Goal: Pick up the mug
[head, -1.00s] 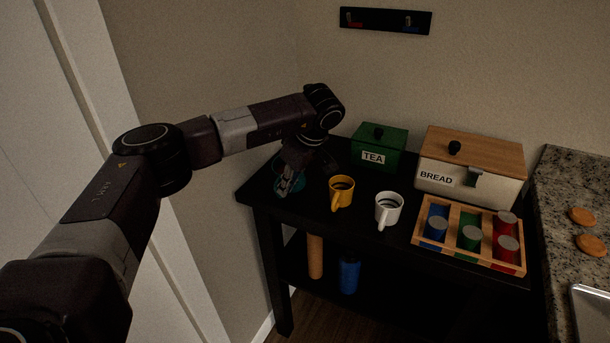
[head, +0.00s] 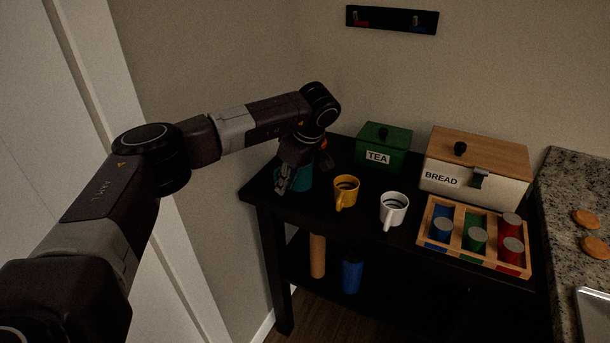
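Three mugs stand on the black table. A teal mug (head: 304,180) is at the left end, partly hidden by my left gripper (head: 288,178). A yellow mug (head: 346,188) stands to its right, and a white mug (head: 394,208) further right. My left gripper points down at the teal mug, with a finger in front of it in the picture. I cannot tell whether it touches the mug or how wide the fingers are. My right gripper is out of view.
A green TEA box (head: 381,158) and a BREAD box (head: 440,182) stand at the back of the table (head: 345,228). A wooden tray (head: 459,225) with several colored cylinders is at the right. A granite counter (head: 572,185) adjoins on the right.

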